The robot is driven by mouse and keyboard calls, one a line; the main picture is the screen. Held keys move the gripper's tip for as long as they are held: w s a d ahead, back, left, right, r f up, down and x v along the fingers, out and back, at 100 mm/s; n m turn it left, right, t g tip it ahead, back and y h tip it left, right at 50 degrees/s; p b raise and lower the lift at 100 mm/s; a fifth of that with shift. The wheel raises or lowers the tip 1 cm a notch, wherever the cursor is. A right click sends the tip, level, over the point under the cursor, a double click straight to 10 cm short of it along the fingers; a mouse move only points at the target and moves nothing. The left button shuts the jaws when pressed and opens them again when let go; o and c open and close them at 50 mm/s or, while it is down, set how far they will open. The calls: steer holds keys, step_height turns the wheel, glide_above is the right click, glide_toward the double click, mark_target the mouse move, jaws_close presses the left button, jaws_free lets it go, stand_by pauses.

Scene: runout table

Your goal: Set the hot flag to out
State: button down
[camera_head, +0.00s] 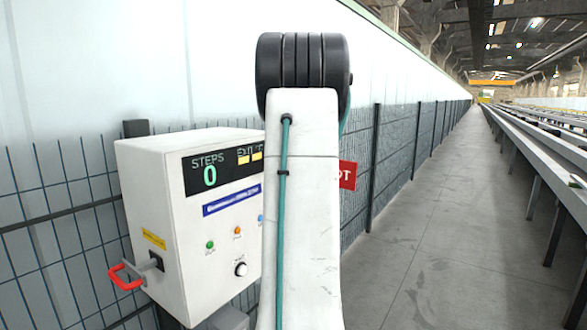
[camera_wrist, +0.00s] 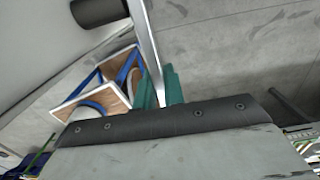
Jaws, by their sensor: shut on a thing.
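In the wrist view, the green fingers of my gripper (camera_wrist: 160,88) are closed on a thin pale grey strip (camera_wrist: 147,45), which appears to be the flag seen edge-on. Its lettered face does not show there. My gripper is hidden behind my arm in the head view.
A white control box (camera_head: 150,200) with a "STEPS 0" display (camera_head: 210,173) and a red handle (camera_head: 124,277) stands left of my arm. Mesh fence (camera_head: 400,145) runs back along the wall. The grey floor (camera_head: 425,220) between fence and long tables (camera_head: 545,145) is clear.

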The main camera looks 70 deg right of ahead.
stand_by(0.3)
steer(key=c, duration=1.5)
jaws_free()
steer(key=shift+f, duration=0.1)
step_height(320, 180, up, 8)
steer(key=shift+s+f, duration=0.1)
steer(key=shift+s+a, duration=0.1)
